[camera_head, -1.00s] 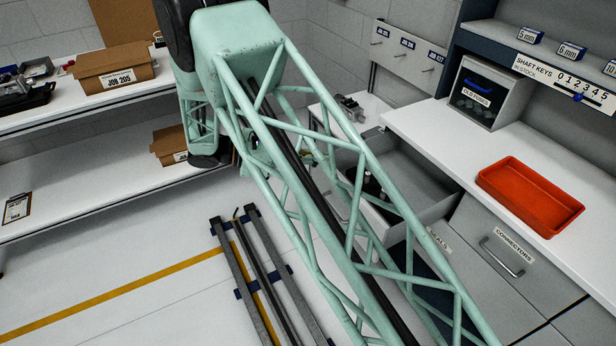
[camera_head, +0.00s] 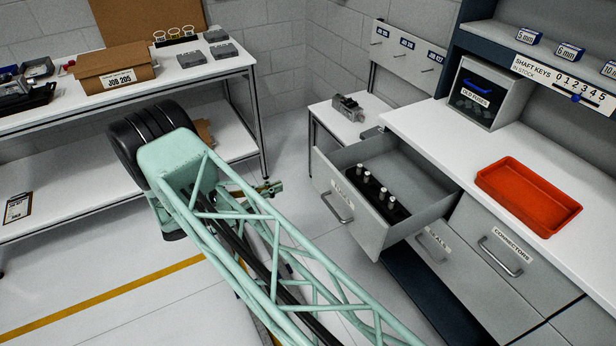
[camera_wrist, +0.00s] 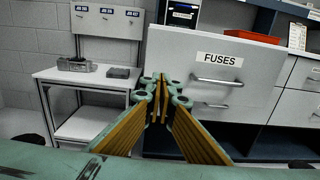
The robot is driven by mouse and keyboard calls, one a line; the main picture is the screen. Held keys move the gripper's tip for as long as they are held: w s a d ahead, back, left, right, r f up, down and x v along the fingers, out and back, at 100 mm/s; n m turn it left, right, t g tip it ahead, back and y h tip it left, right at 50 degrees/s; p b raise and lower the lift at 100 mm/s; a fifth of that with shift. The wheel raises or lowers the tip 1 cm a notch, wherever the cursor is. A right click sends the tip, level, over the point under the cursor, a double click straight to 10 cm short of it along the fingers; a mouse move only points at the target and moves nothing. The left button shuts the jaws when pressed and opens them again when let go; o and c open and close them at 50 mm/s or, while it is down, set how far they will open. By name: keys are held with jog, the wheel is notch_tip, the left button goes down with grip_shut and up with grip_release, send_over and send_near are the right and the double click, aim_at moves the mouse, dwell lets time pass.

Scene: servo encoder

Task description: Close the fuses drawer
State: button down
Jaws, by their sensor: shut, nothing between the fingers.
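The fuses drawer (camera_head: 345,205) is pulled out from the bench, and a black holder with several small cylinders (camera_head: 380,191) sits inside it. In the wrist view its grey front (camera_wrist: 255,70) faces me, with a "FUSES" label (camera_wrist: 219,59) and a bar handle (camera_wrist: 217,81). My gripper (camera_wrist: 161,84) is shut and empty, in front of the left edge of the drawer front. In the head view my gripper (camera_head: 272,187) shows small, to the left of the drawer and apart from it. In the wrist view I cannot tell the exact gap.
A red tray (camera_head: 528,195) and a grey used-fuses box (camera_head: 486,92) stand on the bench top. Closed seals (camera_head: 433,240) and connectors (camera_head: 500,250) drawers are beside the fuses drawer. A small white table (camera_head: 345,122) stands behind it. Floor left of the drawer is clear.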

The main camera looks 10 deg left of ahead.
aim_at(316, 173)
jog(key=shift+s+a+f, duration=0.2)
jog(key=shift+a+f, duration=0.25)
jog(key=shift+f, duration=0.05)
jog(key=shift+d, duration=0.1)
jog(key=shift+b+x, duration=1.2)
jog(key=shift+x, duration=5.75)
jog(key=shift+w+r, duration=0.1)
jog(key=shift+w, duration=0.05)
